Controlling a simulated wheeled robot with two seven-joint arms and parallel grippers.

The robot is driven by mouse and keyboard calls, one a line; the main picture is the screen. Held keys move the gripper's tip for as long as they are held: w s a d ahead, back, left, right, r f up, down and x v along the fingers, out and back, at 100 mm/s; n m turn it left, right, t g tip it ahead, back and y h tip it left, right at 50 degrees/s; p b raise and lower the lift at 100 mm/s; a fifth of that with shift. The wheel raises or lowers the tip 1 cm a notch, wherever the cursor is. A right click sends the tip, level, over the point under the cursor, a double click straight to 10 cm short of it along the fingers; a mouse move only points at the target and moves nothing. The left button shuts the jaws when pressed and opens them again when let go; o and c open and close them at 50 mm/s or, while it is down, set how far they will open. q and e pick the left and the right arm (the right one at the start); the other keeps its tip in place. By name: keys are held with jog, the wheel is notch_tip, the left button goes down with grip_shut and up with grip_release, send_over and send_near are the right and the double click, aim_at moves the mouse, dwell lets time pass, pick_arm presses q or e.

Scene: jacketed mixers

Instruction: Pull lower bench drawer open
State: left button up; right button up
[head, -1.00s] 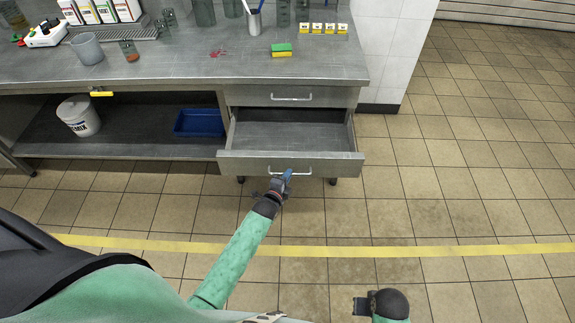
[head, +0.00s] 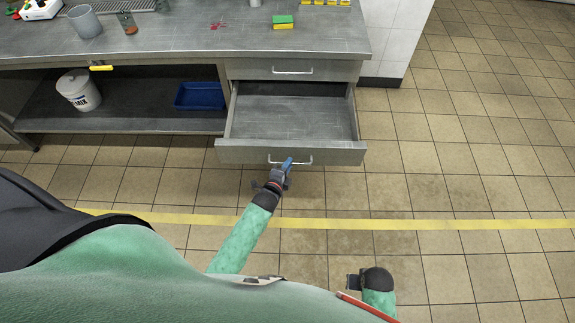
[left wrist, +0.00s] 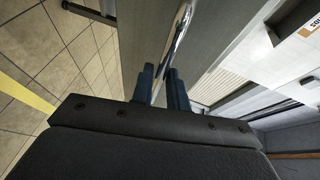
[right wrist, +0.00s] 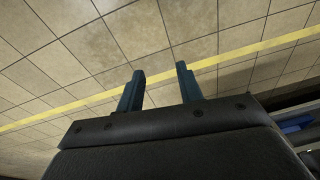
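The lower bench drawer (head: 240,155) is pulled well out in the head view, its empty grey inside showing. The upper drawer above it is closed. My left gripper (head: 287,167) is at the silver bar handle (head: 305,161) on the lower drawer's front. In the left wrist view, the fingers (left wrist: 161,82) are close together with the handle bar (left wrist: 180,30) running down between them; the fingertips' far side is hidden. My right gripper (right wrist: 160,80) is open and empty above the floor; it also shows low in the head view (head: 352,281).
The bench top (head: 160,40) carries a sponge (head: 283,22), a grey beaker (head: 85,20) and other ware. A white bucket (head: 78,90) and blue tray (head: 199,96) sit on the lower shelf. The tiled floor is clear to the right, crossed by a yellow line (head: 430,224).

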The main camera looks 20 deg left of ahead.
pick_arm(q)
jog(key=shift+o, duration=1.4)
jog(key=shift+s, duration=0.1)
